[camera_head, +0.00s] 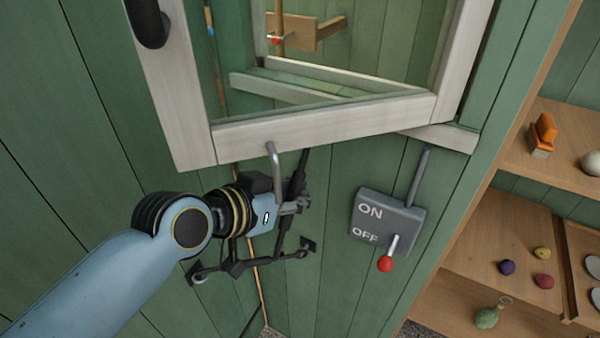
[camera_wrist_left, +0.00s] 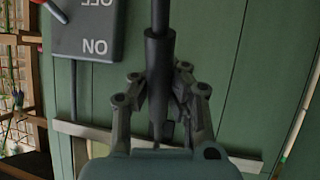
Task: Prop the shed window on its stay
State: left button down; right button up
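The pale-framed shed window (camera_head: 325,120) stands ajar in the green wall, its lower rail slanting across the head view. A light grey hooked rod (camera_head: 272,160) hangs from that rail, down behind my left gripper. My left gripper (camera_head: 292,205) is just below the rail. In the left wrist view, a dark rod with a thicker sleeve (camera_wrist_left: 160,75), which looks like the stay, runs between its fingers. Both fingers are close against the sleeve and appear shut on it. Where the rod's ends attach is hidden. My right gripper is not in view.
A grey ON/OFF switch box (camera_head: 388,215) with a red-knobbed lever is on the wall right of my gripper. A dark bracketed bar (camera_head: 235,268) lies below the gripper. Wooden shelves (camera_head: 500,235) with small objects stand at the right.

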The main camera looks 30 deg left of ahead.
aim_at(288, 197)
pick_arm(q)
jog(key=shift+r, duration=0.1)
jog(key=c, duration=1.2)
grip_release()
jog(key=shift+v, duration=3.8)
